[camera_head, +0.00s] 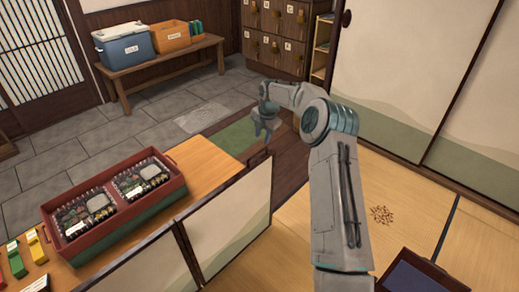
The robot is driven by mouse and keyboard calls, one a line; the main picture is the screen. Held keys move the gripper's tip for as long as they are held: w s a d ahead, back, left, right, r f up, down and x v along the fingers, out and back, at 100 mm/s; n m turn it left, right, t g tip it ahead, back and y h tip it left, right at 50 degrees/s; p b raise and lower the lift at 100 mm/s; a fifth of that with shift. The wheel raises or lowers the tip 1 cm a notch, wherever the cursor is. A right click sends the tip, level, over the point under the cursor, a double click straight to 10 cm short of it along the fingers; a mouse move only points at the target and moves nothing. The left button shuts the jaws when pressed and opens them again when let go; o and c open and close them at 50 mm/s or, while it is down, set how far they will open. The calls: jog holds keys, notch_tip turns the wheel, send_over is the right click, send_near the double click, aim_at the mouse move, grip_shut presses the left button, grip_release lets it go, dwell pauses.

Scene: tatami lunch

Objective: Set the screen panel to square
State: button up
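A low folding screen with cream panels and dark frames stands in the lower middle. Its right panel (232,225) runs from a dark hinge post up and right to a free edge near the picture's middle. Its left panel (150,268) runs down and left and is cut by the lower edge. The two panels look nearly in line; I cannot tell the exact angle. My gripper (262,136) hangs pointing down just beyond the right panel's far top corner. I cannot tell whether it touches the panel, and its fingers are too small to read.
A bench (170,65) bears a blue cooler (123,50) and an orange box (170,37). Tatami (400,205) lies right; a dark-topped box (415,275) stands lower right.

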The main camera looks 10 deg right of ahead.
aim_at(259, 152)
jog(key=f, duration=0.2)
jog(key=w+f, duration=0.1)
jog(key=f, duration=0.2)
jog(key=a+f, duration=0.1)
jog(key=f, duration=0.2)
jog(key=shift+w+f, duration=0.1)
jog(key=shift+w, duration=0.05)
grip_shut()
